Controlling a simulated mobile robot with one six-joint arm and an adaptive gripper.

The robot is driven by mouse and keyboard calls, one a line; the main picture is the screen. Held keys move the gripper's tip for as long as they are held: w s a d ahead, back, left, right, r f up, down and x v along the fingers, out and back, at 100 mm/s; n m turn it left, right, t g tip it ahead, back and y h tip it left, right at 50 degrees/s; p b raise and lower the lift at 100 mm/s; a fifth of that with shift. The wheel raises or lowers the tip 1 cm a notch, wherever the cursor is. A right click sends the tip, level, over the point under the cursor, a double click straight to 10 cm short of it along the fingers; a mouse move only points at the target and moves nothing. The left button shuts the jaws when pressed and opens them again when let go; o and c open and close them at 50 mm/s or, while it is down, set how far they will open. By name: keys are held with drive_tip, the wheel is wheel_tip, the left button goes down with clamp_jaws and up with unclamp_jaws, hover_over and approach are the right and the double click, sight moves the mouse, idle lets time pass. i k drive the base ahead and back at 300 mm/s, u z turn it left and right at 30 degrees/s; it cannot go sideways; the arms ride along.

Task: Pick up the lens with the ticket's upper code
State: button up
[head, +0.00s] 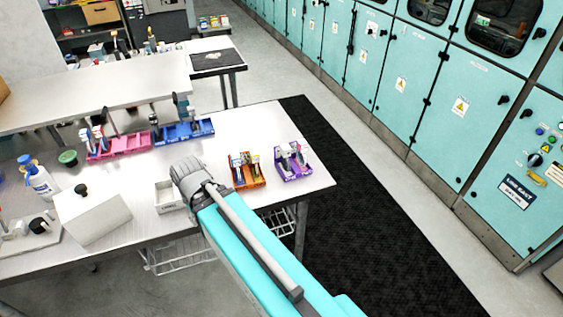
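I cannot single out the lens or the ticket, and no code is legible at this size. Small parts stand in a pink tray (128,146), a blue tray (170,137), an orange tray (240,184) and a purple tray (284,176) on the steel table (250,120). Any of these parts could be a lens; I cannot tell. My arm reaches in from the lower right, and its grey end joint is over the table, left of the orange tray. My gripper's fingers do not show, so I see nothing held.
A small white open box (164,196) lies beside my arm's end. A white sloped block (93,216), a spray bottle (40,180) and a green bowl (68,158) stand at the left. A raised shelf (90,93) runs behind. Teal cabinets (400,85) line the right.

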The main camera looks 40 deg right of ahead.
sight(285, 150)
drive_tip(key=u, duration=0.05)
drive_tip(key=k, duration=1.55)
drive_tip(key=z, duration=0.65)
drive_tip(key=i, duration=1)
